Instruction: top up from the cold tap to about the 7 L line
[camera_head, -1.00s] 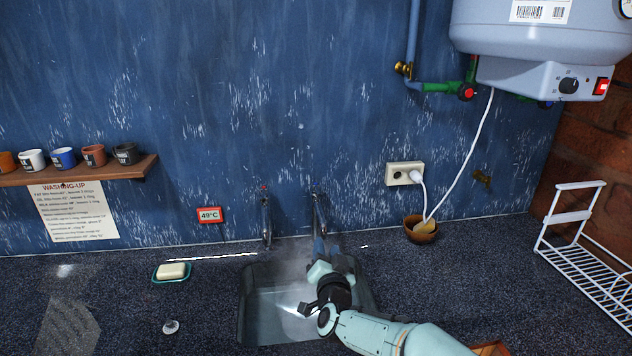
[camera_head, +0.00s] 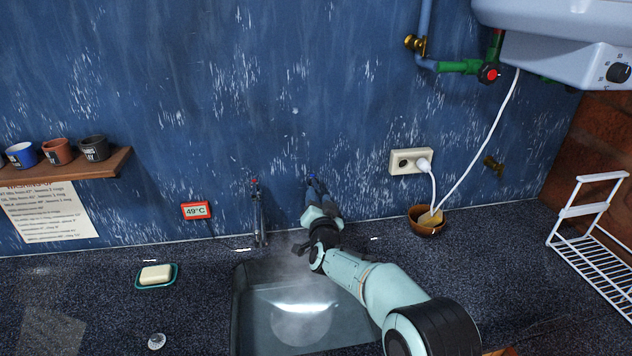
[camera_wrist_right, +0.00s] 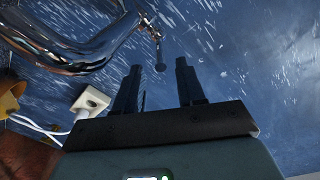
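The sink (camera_head: 240,315) in the counter holds water (camera_head: 300,318) with a bright reflection and faint steam; I cannot make out a litre line. A chrome tap spout (camera_wrist_right: 80,50) and a small round-ended lever (camera_wrist_right: 159,62) lie beyond the fingertips. My left gripper is out of view.
A red-framed display (camera_head: 196,211) reads 49°C. A soap dish (camera_head: 172,282) and a round plug (camera_head: 157,341) lie left of the sink. A socket (camera_head: 405,161) with a white cable, a brown bowl (camera_head: 426,226) and a white rack (camera_head: 590,250) are to the right.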

